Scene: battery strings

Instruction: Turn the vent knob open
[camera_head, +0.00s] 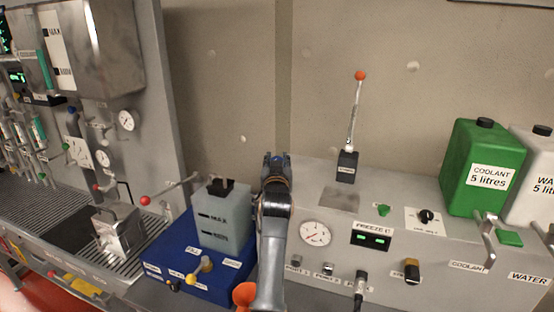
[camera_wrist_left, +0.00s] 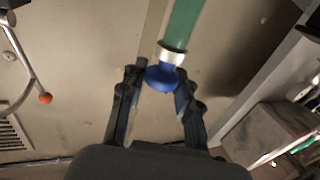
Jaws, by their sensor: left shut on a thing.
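My left gripper (camera_head: 277,160) rises in front of the wall in the middle of the head view. In the left wrist view its two fingers (camera_wrist_left: 161,76) are shut on a rounded blue end piece (camera_wrist_left: 162,77), below a silver collar and a green cylinder (camera_wrist_left: 182,25). The head view mostly hides this piece behind the gripper. I cannot tell whether it is the vent knob. My right gripper is not in view.
The grey console (camera_head: 390,270) carries a gauge (camera_head: 315,233), an upright red-tipped lever (camera_head: 353,112) and a green coolant container (camera_head: 484,165). An orange object (camera_head: 244,294) is at the bottom.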

